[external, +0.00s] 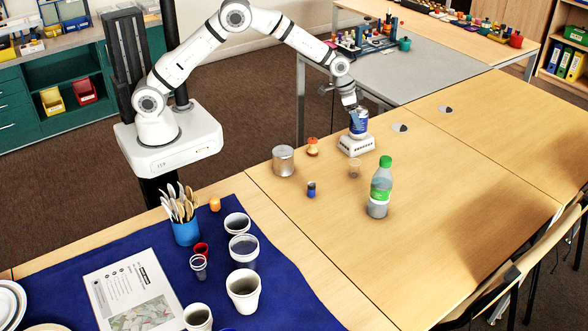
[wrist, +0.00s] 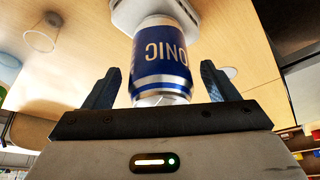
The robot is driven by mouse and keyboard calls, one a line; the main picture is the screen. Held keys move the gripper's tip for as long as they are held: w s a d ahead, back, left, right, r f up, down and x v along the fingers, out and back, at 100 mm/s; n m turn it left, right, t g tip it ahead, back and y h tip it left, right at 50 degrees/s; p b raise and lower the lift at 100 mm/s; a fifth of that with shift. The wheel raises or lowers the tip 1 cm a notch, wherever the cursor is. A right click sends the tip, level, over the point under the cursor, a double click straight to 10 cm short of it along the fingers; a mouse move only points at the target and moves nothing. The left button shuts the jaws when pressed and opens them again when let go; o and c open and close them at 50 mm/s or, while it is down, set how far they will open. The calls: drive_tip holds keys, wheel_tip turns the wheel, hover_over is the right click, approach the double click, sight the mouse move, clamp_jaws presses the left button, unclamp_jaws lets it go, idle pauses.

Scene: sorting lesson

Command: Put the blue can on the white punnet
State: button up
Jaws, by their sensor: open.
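The blue can (external: 359,124), with a silver rim, stands upright on the white punnet (external: 356,146) near the table's far-left edge in the external view. My gripper (external: 352,106) is at the upper part of the can. In the wrist view, my gripper (wrist: 158,82) is open, with one finger on each side of the can (wrist: 163,55) and a visible gap at both sides. The white punnet (wrist: 128,14) shows beyond the can there. The punnet's top is mostly hidden by the can.
Cups and a cutlery pot (external: 186,231) stand on the blue cloth. The table's right side is clear.

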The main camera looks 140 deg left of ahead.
drive_tip(key=v, duration=1)
drive_tip(key=w+d+r+m+h, duration=0.1)
drive_tip(key=w+d+r+m, duration=0.15)
drive_tip(key=d, duration=0.85)
drive_tip(key=w+d+r+m, duration=0.1)
drive_tip(key=w+d+r, duration=0.2)
drive_tip(key=d, duration=0.8)
drive_tip(key=w+d+r+m+h, duration=0.1)
drive_tip(key=w+d+r, duration=0.2)
drive_tip(key=d, duration=0.8)
drive_tip(key=s+d+f+m, duration=0.1)
drive_tip(key=s+d+m, duration=0.1)
drive_tip(key=s+d, duration=0.6)
drive_tip(key=s+d+f+m+h, duration=0.1)
drive_tip(key=s+d+m, duration=0.2)
drive_tip(key=s+d, duration=0.6)
drive_tip(key=d, duration=0.8)
drive_tip(key=shift+d+f+b, duration=0.2)
drive_tip(key=shift+f+b, duration=0.1)
drive_tip(key=shift+r, duration=0.15)
